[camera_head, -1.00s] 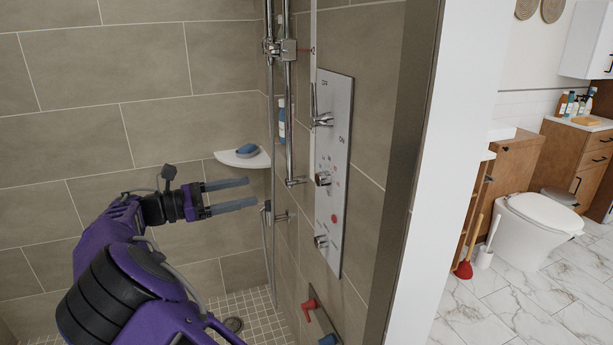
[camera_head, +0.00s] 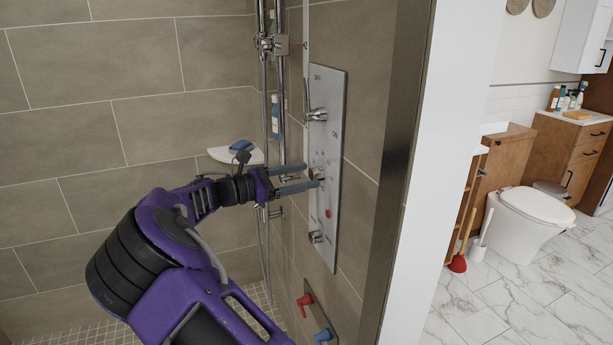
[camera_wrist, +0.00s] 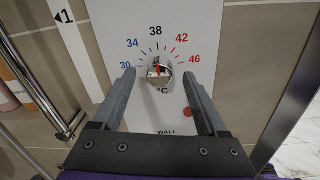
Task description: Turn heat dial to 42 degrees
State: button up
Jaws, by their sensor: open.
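The heat dial (camera_wrist: 159,70) is a round chrome knob on a pale panel (camera_head: 334,110) on the shower wall. In the wrist view its printed scale runs from 30 and 34 in blue through 38 in black at the top to 42 (camera_wrist: 182,38) and 46 in red at the right. My gripper (camera_wrist: 160,84) is open, with one grey finger on each side of the dial. I cannot tell whether the fingers touch it. In the head view the fingers of my gripper (camera_head: 312,177) reach the panel and partly hide the dial. The dial's pointer setting is unclear.
A chrome lever (camera_head: 316,115) sits above the dial and another knob (camera_head: 316,237) below it. Red (camera_head: 305,300) and blue (camera_head: 324,336) handles are low on the wall. A vertical shower rail (camera_head: 281,90) and a corner shelf (camera_head: 222,154) stand left of the panel.

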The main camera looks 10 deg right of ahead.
jog(key=shift+w+d, duration=0.15)
jog(key=shift+d, duration=0.55)
grip_shut()
